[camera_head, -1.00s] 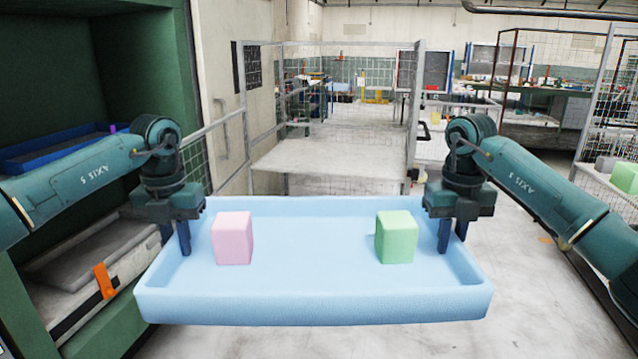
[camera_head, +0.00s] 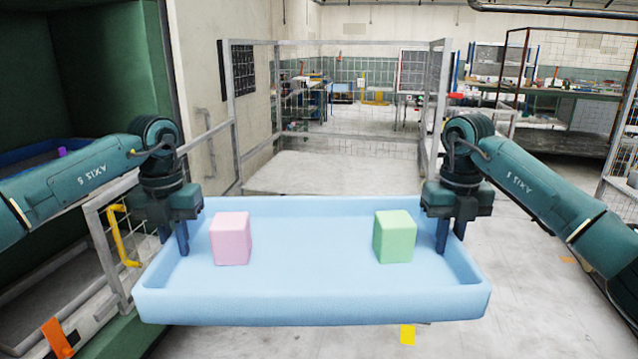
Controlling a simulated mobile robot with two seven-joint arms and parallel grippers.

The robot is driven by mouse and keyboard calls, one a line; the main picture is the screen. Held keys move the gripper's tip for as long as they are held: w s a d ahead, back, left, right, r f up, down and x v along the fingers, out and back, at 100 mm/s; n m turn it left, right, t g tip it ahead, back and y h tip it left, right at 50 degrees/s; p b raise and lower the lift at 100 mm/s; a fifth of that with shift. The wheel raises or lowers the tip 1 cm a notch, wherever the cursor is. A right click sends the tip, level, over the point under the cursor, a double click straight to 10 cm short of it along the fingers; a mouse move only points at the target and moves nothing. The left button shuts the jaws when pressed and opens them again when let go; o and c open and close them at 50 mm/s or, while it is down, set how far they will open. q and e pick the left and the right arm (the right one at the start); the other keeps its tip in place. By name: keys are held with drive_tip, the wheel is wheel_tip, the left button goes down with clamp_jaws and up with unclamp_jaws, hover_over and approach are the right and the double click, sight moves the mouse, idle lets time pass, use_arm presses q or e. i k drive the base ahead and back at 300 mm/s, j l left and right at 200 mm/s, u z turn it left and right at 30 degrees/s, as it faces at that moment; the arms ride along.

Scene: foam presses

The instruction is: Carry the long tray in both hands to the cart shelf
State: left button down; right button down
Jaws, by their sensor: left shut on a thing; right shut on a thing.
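The long light blue tray (camera_head: 310,305) is held up in front of me, roughly level. A pink foam block (camera_head: 231,239) stands in its left part and a green foam block (camera_head: 395,237) in its right part. My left gripper (camera_head: 176,240) is shut on the tray near its left end. My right gripper (camera_head: 447,235) is shut on the tray near its right end. The fingertips reach down inside the tray. A mesh-sided cart with a pale shelf (camera_head: 335,174) is ahead, beyond the tray, its lower part hidden by the tray.
A green press (camera_head: 110,60) stands close on the left, with a rail and a yellow handle (camera_head: 122,237) beside my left arm. A mesh rack (camera_head: 622,150) is at the right edge. Bare floor (camera_head: 535,240) shows at the right.

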sight(340, 178)
drive_tip(key=i, duration=2.85)
drive_tip(key=i+j+z, duration=0.15)
drive_tip(key=i+z, duration=0.15)
drive_tip(key=i, duration=0.5)
drive_tip(key=z, duration=0.2)
